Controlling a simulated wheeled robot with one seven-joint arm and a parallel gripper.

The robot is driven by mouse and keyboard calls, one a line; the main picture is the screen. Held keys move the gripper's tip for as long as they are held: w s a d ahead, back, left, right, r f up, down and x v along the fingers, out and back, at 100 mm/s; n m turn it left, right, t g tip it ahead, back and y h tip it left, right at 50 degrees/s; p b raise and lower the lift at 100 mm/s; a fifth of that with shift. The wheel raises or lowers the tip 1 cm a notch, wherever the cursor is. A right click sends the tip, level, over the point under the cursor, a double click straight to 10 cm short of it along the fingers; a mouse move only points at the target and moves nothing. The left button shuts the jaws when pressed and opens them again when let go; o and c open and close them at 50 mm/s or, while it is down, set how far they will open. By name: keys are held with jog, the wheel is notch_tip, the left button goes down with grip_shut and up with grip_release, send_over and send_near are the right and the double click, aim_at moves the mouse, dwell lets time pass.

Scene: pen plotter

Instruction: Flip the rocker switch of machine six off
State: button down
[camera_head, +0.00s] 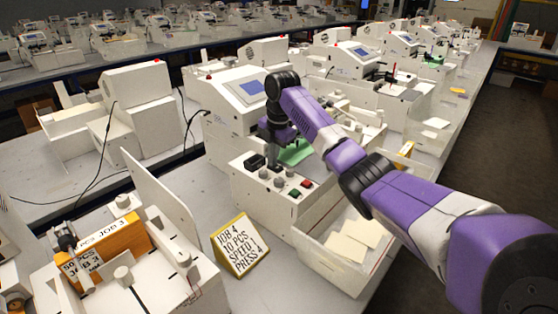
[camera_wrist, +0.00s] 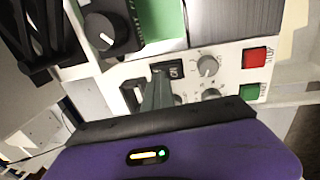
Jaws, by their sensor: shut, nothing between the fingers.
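The white plotter machine (camera_head: 222,110) in front of me has a control panel with black switches, knobs and buttons. Its number is not readable. My gripper (camera_head: 272,150) is over this panel, pointing down. In the wrist view my gripper (camera_wrist: 162,75) is shut, with nothing between its fingers. Its tips are at a black rocker switch (camera_wrist: 175,70) with small white lettering, and partly hide it. I cannot tell whether they touch it or which way it is tipped. Another black part (camera_wrist: 130,92), partly hidden, is to the left of the fingers.
Grey knobs (camera_wrist: 208,66), a red button (camera_wrist: 254,57) and a green button (camera_wrist: 250,91) are right of the fingers. A large black dial (camera_wrist: 101,32) is at upper left. A job card (camera_head: 233,245) stands left of a paper tray (camera_head: 308,244). Other machines stand close around.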

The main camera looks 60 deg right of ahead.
jog(key=shift+w+f, duration=0.1)
jog(key=shift+f, duration=0.2)
jog(key=shift+s+a+p, duration=0.15)
jog(key=shift+s+p, duration=0.65)
jog(key=shift+s, duration=0.05)
jog(key=shift+w+r, duration=0.1)
jog(key=shift+r, duration=0.05)
